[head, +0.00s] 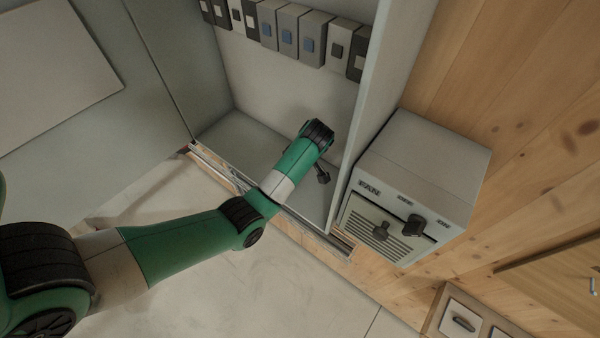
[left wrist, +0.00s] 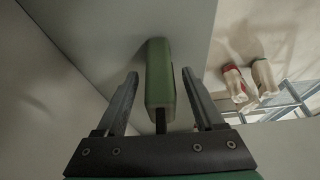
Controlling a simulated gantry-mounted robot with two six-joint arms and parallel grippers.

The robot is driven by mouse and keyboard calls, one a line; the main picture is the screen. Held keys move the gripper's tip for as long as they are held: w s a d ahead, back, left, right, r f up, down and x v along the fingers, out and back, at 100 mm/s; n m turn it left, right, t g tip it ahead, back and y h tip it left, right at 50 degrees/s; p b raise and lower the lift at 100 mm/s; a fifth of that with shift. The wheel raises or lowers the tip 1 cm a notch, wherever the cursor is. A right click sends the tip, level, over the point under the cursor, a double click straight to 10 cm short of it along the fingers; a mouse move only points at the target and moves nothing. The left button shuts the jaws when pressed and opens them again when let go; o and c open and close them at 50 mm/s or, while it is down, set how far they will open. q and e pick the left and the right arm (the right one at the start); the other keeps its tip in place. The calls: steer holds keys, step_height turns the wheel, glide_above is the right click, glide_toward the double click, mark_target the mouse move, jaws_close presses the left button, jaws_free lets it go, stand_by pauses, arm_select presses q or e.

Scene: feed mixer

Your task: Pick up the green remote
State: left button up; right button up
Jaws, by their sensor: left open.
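The green remote (left wrist: 158,78) is a green block with a short black stub at its near end. In the left wrist view it stands out from a grey surface, between the two fingers of my left gripper (left wrist: 160,76). The gripper is open, with a gap showing on both sides of the remote. In the head view my left arm reaches into an open grey cabinet, and its wrist hides most of the gripper and the remote. My right gripper is not in view.
The cabinet (head: 290,85) has a row of switches (head: 288,30) at the back and a side wall close to my wrist. A grey fan control box (head: 428,160) with black knobs is on the wood wall to the right. Its metal bottom edge (head: 315,230) lies under my arm.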

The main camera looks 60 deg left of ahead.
arm_select(q)
jaws_close()
steer(key=shift+r, duration=0.15)
stand_by(0.4)
